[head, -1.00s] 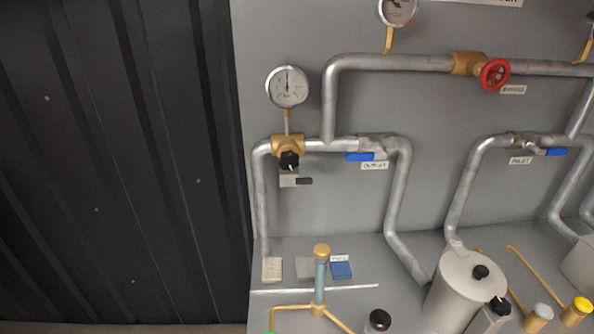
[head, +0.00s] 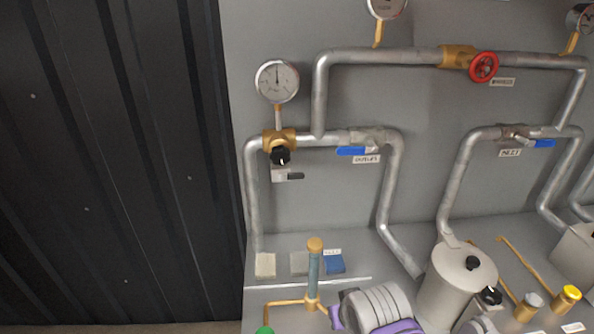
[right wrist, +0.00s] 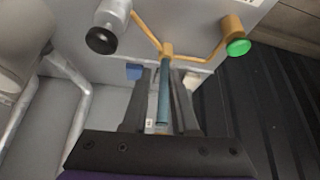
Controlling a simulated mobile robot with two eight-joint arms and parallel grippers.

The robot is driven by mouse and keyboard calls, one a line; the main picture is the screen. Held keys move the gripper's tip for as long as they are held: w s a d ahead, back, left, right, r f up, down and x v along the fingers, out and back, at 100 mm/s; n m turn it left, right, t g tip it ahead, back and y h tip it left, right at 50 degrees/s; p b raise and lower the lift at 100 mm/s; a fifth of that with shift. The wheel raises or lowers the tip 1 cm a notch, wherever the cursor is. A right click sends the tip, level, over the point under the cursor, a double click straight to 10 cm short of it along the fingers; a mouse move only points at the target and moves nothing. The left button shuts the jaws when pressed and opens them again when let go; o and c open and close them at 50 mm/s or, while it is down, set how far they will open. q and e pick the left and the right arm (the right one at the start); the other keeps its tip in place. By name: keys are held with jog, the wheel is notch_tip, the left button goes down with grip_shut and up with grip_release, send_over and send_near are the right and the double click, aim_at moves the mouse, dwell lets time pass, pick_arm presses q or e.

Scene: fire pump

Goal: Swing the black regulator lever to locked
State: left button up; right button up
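The black regulator lever (head: 295,176) is a short dark handle. It lies level, pointing right, from a small silver block under the black knob (head: 280,156) of the brass regulator (head: 279,139). My right gripper (right wrist: 167,76) is open in the right wrist view, its two dark fingers apart. The teal post (right wrist: 163,96) shows between the fingers; I cannot tell whether it is between them or beyond. The lever cannot be made out in that view. A grey and purple part of my arm shows low in the head view. My left gripper is not in view.
A gauge (head: 277,81) stands above the regulator. A blue outlet handle (head: 357,151) is to its right. Below are the teal post (head: 314,280), small blocks and a grey canister (head: 457,285). The wall around the lever looks clear; a dark corrugated wall (head: 110,170) is at left.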

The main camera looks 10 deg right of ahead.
jog(key=shift+m+t, duration=0.3)
jog(key=shift+t, duration=0.3)
jog(key=w+r, duration=0.8)
jog(key=r, duration=0.1)
jog(key=w+r, duration=0.4)
jog(key=r, duration=0.1)
jog(key=shift+a+b, duration=0.3)
jog(key=shift+a, duration=0.05)
grip_shut()
jog(key=w+a+r+t, duration=0.1)
jog(key=w+a+r, duration=0.1)
jog(key=w+r, duration=0.8)
notch_tip(320, 180, up, 4)
jog(key=shift+r+m+t+h+b, duration=0.25)
jog(key=shift+m+t+h+b, duration=0.05)
jog(key=shift+t+h+b, duration=0.1)
jog(key=shift+w, duration=0.1)
